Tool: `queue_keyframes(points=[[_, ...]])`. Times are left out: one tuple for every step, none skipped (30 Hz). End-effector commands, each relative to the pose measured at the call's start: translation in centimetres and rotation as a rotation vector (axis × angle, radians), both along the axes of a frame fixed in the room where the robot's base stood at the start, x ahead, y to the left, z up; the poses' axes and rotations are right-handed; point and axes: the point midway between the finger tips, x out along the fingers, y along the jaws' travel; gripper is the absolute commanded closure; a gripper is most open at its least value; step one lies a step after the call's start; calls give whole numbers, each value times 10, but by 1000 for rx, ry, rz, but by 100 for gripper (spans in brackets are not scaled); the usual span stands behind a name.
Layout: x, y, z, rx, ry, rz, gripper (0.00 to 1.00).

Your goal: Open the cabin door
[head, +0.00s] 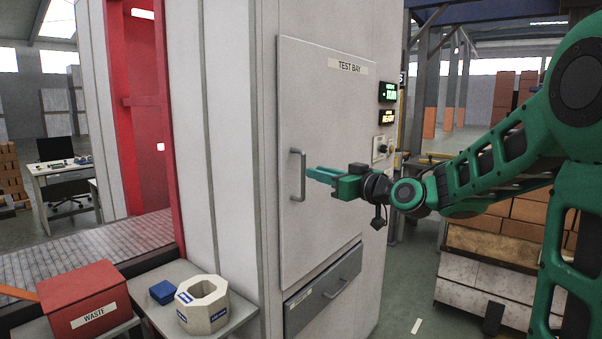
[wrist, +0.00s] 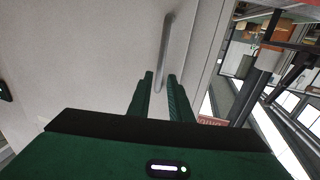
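The cabin door (head: 335,160) is a tall pale grey panel labelled TEST BAY, and it looks shut. Its vertical grey bar handle (head: 299,175) is near the door's left edge. My green gripper (head: 312,173) is level with the handle, coming from the right, with its fingertips close to the bar. In the wrist view the handle (wrist: 163,55) runs down between the two fingertips (wrist: 160,82), which stand apart with a gap around the bar. I cannot see the fingers pressing on it.
A grey drawer (head: 323,290) with its own handle is below the door. Lit displays (head: 388,92) and a switch panel (head: 381,148) are right of it. A red waste box (head: 85,299), a blue block (head: 162,292) and a white octagonal ring (head: 203,304) stand at lower left.

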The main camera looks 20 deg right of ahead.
Motion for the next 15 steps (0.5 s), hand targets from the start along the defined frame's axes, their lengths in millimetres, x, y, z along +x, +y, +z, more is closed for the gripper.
queue_keyframes(points=[[9, 5, -1, 0, 1, 2, 82], [14, 7, 0, 1, 0, 3, 82], [20, 11, 0, 1, 0, 4, 82], [26, 13, -1, 0, 1, 3, 82], [30, 15, -1, 0, 1, 3, 82], [36, 18, -1, 0, 2, 3, 82], [40, 20, -1, 0, 1, 2, 82], [44, 21, 0, 1, 0, 3, 82], [49, 23, -1, 0, 2, 1, 82], [52, 25, -1, 0, 1, 2, 82], [54, 26, 0, 0, 1, 2, 82], [58, 27, 0, 0, 1, 1, 82], [60, 28, -1, 0, 1, 1, 82], [61, 29, -1, 0, 1, 1, 82], [63, 30, -1, 0, 1, 0, 82]])
